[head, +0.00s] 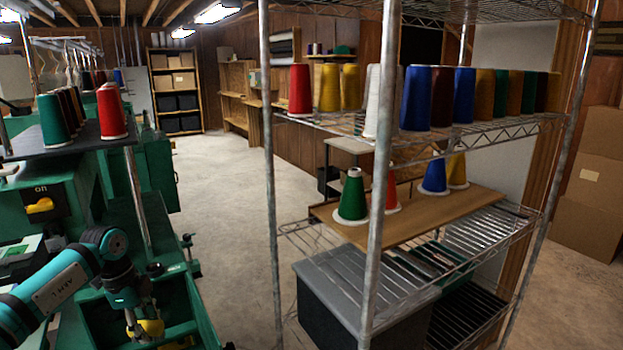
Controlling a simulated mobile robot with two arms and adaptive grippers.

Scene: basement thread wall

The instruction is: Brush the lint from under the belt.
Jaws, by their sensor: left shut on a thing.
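My left gripper (137,322) reaches down from the teal arm at the lower left, over an open green tray-like part of the green machine (157,175). It is shut on a small yellow object (152,327), mostly hidden by the fingers; I cannot tell its full shape. I cannot make out the belt or any lint in this view. A yellow switch (40,206) sits on a dark plate marked "on" on the machine's front. My right gripper is not in view.
A wire shelf rack with a metal post (270,180) stands close on the right, holding thread cones, a wooden board (430,218) and a grey-lidded bin (350,290). More cones, one red (111,112), stand on the machine's top shelf. The concrete floor (225,200) between is clear.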

